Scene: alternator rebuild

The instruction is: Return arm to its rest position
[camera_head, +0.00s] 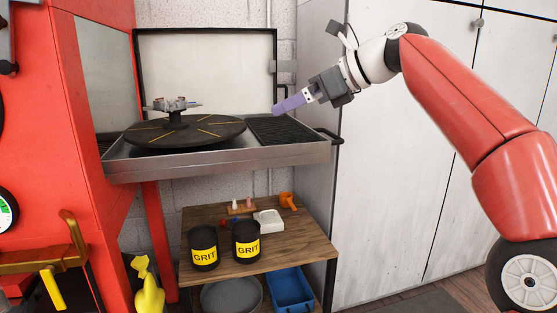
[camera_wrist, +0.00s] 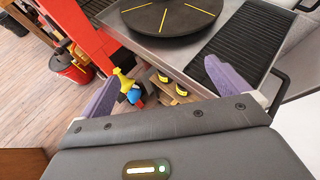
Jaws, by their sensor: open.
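My gripper (camera_head: 290,103) has purple fingers and hangs in the air at the right end of the metal tray, in front of the grey panel. In the wrist view its two purple fingers stand wide apart with nothing between them, so my gripper (camera_wrist: 165,90) is open and empty. My red arm (camera_head: 450,100) reaches in from the right, bent at a high elbow. A dark round turntable (camera_head: 220,131) with yellow marks sits on the metal tray (camera_head: 200,164). A small metal part (camera_head: 174,103) rests on a stand at its middle.
A black ribbed mat (camera_head: 285,130) lies right of the turntable. Below, a wooden shelf (camera_head: 285,252) holds two black GRIT cans (camera_head: 203,248), a white dish (camera_head: 268,221) and an orange item (camera_head: 288,201). A red cabinet (camera_head: 70,120) stands left. White cupboard doors (camera_head: 390,190) stand behind my arm.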

